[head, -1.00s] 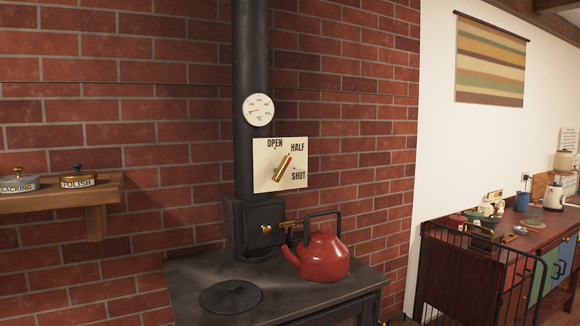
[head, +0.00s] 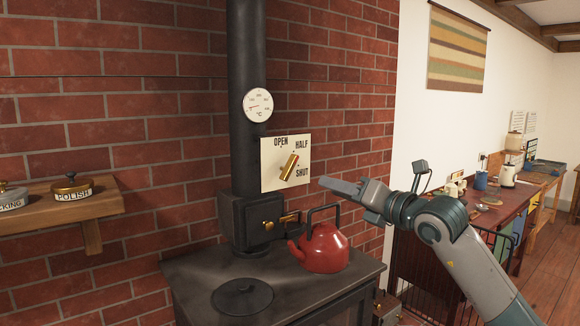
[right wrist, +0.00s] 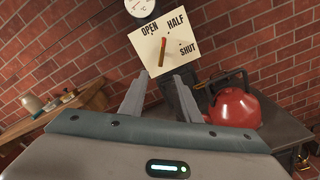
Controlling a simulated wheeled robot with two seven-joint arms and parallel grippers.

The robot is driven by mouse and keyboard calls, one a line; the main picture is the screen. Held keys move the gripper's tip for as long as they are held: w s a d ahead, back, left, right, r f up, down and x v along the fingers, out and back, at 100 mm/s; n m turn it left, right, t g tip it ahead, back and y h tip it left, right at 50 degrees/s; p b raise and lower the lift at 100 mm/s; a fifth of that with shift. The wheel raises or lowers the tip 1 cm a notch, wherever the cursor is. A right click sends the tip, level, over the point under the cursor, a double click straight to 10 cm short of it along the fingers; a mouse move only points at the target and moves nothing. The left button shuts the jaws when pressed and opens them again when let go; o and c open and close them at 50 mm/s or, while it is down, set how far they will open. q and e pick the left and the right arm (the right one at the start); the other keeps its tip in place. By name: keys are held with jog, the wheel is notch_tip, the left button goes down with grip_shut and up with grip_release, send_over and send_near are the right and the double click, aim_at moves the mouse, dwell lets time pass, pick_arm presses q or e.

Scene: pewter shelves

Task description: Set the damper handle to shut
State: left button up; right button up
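The damper handle (head: 289,168) is a brass bar on a cream plate (head: 270,178) marked OPEN, HALF and SHUT, beside the black stove pipe. It slants up to the right, its upper end toward HALF. In the right wrist view the handle (right wrist: 162,54) shows a red upper end and stands beyond my fingertips. My right gripper (head: 324,182) is to the right of the plate and a little below the handle, apart from it. In the right wrist view its two fingers (right wrist: 160,76) are spread with nothing between them. My left gripper is not in view.
A red kettle (head: 324,252) stands on the black stove (head: 205,272), below my right gripper. A brass-handled rod (head: 284,219) sticks out from the pipe's base box. A wooden shelf (head: 105,208) with tins is at left. A round dial (head: 258,105) is above the plate.

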jog(key=shift+d+r, duration=0.25)
jog(key=shift+d, duration=0.15)
jog(key=p, duration=0.8)
send_near(291, 170)
jog(key=x, duration=0.7)
jog(key=shift+w+a+r, duration=0.1)
jog(key=shift+w+r, duration=0.05)
jog(key=shift+x, duration=0.9)
jog(key=shift+f, duration=0.2)
